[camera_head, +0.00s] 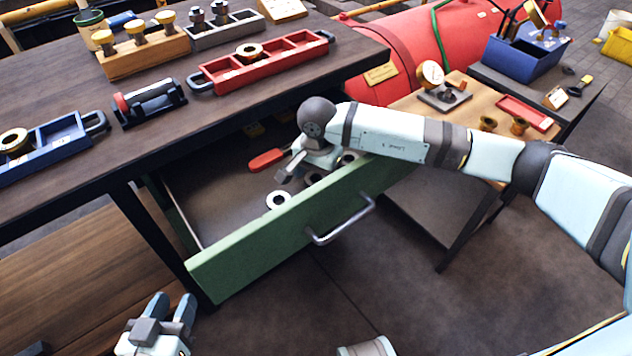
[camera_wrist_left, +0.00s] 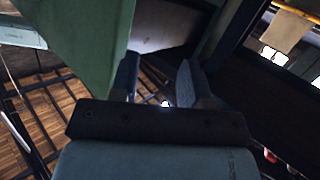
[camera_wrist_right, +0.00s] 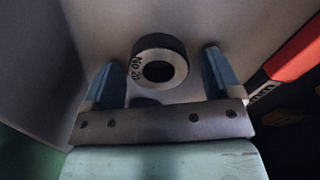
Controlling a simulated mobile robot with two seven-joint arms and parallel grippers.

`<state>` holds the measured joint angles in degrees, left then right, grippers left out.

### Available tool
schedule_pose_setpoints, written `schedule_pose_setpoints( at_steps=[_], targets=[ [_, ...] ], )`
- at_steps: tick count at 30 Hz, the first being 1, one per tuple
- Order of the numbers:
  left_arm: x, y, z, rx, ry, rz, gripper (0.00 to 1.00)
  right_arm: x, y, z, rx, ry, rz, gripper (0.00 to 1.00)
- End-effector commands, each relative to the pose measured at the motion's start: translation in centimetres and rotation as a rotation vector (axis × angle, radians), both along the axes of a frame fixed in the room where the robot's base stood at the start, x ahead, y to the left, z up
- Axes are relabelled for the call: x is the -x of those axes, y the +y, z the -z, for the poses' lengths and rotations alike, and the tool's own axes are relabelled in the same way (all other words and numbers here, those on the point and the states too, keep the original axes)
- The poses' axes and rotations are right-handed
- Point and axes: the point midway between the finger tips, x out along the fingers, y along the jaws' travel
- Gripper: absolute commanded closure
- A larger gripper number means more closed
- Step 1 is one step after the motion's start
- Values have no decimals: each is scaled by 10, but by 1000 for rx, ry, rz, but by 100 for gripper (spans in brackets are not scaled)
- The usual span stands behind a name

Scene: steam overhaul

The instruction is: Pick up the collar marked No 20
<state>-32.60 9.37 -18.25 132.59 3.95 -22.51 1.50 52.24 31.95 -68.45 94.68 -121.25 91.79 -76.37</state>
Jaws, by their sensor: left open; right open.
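The collar marked No 20 (camera_wrist_right: 159,62) is a pale ring with a dark side, lying on the drawer floor between and just beyond the fingertips of my right gripper (camera_wrist_right: 163,78). The right gripper is open, with nothing between its fingers. In the head view my right gripper (camera_head: 288,178) is inside the open green drawer (camera_head: 240,248), and a white ring (camera_head: 278,200) lies close to its fingers. My left gripper (camera_head: 168,308) is open and empty, low in front of the bench; its fingers also show in the left wrist view (camera_wrist_left: 158,80).
A red-handled tool (camera_head: 267,160) lies in the drawer; its red handle shows beside the right gripper (camera_wrist_right: 298,55). More rings lie near the drawer's front wall, partly hidden by my arm. A red tray (camera_head: 215,77) and a blue tray (camera_head: 62,135) stand on the bench top.

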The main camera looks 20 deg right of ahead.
Motion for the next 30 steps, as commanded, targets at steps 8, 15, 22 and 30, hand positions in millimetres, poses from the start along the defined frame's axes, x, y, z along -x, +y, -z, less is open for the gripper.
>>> schedule_pose_setpoints(
  at_steps=[8,15,22,30],
  targets=[
    [-4,-1,-9,4,-21,2,57,0,0,-1,0,0,0,39],
    [-3,-1,-4,1,-7,1,57,0,0,-1,0,-1,0,78],
    [1,-1,0,0,9,0,57,-1,0,-4,0,-1,0,78],
    [3,4,5,-25,43,-5,57,-1,0,-35,-1,-4,1,78]
  ],
)
